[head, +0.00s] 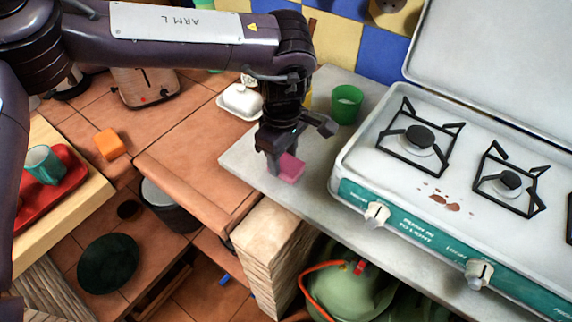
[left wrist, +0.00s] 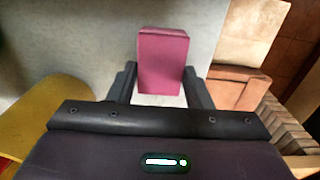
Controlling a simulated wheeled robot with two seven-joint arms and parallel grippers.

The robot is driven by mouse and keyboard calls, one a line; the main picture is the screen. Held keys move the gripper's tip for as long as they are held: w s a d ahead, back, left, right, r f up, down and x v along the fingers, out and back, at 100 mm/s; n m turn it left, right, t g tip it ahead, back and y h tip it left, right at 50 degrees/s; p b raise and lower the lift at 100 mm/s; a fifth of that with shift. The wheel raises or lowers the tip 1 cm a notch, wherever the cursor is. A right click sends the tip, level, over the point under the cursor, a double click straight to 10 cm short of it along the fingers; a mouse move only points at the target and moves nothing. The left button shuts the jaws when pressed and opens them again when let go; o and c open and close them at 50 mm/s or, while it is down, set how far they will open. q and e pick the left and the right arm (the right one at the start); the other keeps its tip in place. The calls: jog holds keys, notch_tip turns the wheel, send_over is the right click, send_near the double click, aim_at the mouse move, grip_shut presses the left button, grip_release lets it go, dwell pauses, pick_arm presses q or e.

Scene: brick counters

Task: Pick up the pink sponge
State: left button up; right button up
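The pink sponge (head: 290,168) lies on the grey counter near its left end in the head view. My left gripper (head: 285,158) is right at the sponge, pointing down, and partly covers it. In the left wrist view the sponge (left wrist: 162,62) stands between the two fingers of the left gripper (left wrist: 160,85), which are apart. A pale gap shows beside the sponge, so the fingers do not look closed on it. My right gripper is in neither view.
A white gas stove (head: 440,150) with an open lid stands to the right of the sponge. A green cup (head: 346,104) and a white butter dish (head: 240,101) stand behind. An orange block (head: 109,144) lies on the tiled counter at left. A red tray (head: 72,158) holds a teal cup (head: 44,164).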

aim_at(283, 161)
pick_arm(q)
jog(key=c, duration=0.4)
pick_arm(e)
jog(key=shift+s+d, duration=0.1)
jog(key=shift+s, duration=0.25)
pick_arm(q)
jog(key=shift+r, duration=0.6)
notch_tip(283, 161, up, 19)
jog(key=shift+f+p, duration=0.1)
jog(key=shift+p, duration=0.55)
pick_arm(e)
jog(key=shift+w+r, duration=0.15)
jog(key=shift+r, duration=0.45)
